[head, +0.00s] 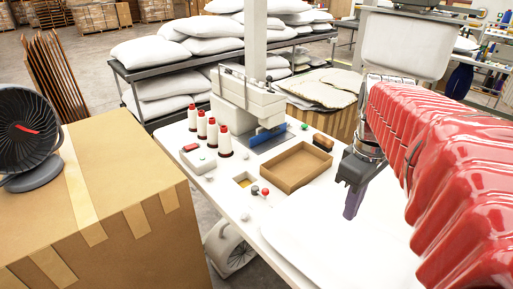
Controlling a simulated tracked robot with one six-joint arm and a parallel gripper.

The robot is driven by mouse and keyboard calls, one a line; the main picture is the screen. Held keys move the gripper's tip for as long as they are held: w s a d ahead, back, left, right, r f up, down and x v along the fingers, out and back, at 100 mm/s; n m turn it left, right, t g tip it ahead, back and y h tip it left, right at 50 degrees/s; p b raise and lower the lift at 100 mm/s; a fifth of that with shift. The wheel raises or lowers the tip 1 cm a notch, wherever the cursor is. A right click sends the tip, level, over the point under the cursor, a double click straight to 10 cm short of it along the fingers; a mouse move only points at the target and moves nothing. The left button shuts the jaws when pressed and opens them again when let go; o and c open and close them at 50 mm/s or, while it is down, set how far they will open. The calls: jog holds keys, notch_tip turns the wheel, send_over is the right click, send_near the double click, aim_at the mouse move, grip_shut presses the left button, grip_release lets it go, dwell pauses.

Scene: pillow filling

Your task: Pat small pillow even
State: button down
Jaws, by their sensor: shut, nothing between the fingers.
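A white pillow (335,240) lies flat at the front right of the white table, its right part hidden by my red arm. From this view I cannot tell how even its surface is. My gripper (351,212) points down over the pillow's upper right part, with its fingers closed together and nothing between them. Whether the fingertips touch the pillow cannot be told.
A shallow cardboard tray (297,168), a sewing machine (247,105) and several white thread cones (209,130) stand behind the pillow. A large cardboard box (130,215) with a black fan (28,135) is at left. Pillows (150,53) fill a rack behind.

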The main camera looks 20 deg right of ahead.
aim_at(340, 241)
jog(key=shift+f, duration=0.1)
jog(key=shift+f, duration=3.9)
jog(key=shift+f, duration=0.75)
jog(key=shift+r, duration=0.1)
jog(key=shift+r, duration=2.2)
jog(key=shift+f, duration=2.3)
